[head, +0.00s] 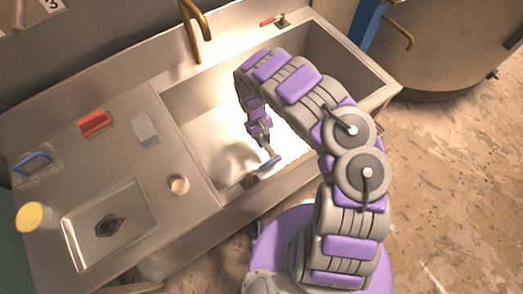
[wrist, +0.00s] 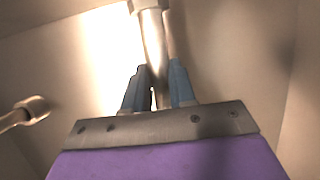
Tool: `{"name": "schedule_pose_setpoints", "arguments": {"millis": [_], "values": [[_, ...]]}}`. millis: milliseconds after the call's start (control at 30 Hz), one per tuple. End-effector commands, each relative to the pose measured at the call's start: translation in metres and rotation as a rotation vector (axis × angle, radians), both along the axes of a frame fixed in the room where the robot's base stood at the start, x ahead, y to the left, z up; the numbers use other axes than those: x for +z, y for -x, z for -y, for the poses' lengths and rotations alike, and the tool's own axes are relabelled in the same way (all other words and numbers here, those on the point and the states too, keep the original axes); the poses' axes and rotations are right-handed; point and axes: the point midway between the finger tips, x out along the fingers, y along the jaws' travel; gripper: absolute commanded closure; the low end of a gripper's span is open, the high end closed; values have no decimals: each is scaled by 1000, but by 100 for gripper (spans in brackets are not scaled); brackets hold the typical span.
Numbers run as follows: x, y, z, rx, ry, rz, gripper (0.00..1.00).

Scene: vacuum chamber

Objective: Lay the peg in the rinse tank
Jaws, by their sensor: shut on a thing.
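The peg (wrist: 153,45) is a smooth metal rod with a wider collar, seen in the wrist view between the two blue fingers of my gripper (wrist: 159,88). My gripper is shut on it. The rinse tank (head: 188,114) is a large metal sink basin, brightly lit inside, in the middle of the head view. My gripper (head: 264,167) hangs over the near part of this basin, by its front wall. In the head view the peg is too small to make out clearly. My arm hides part of the basin's middle and right side.
A brass tap (head: 196,28) stands behind the basin, and a red-handled valve (head: 272,20) is on the back ledge.

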Motion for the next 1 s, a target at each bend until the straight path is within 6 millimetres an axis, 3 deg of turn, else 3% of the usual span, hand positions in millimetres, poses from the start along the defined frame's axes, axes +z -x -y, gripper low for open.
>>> {"name": "schedule_pose_setpoints", "arguments": {"millis": [100,233,467,700,1000], "values": [[-32,1,-6,2,1,-3,100],[-50,1,-8,2,6,-1,100],[-63,1,-6,2,3,0,100],[-93,0,-3,2,-2,2,100],[-94,0,-7,2,5,2,100]]}}
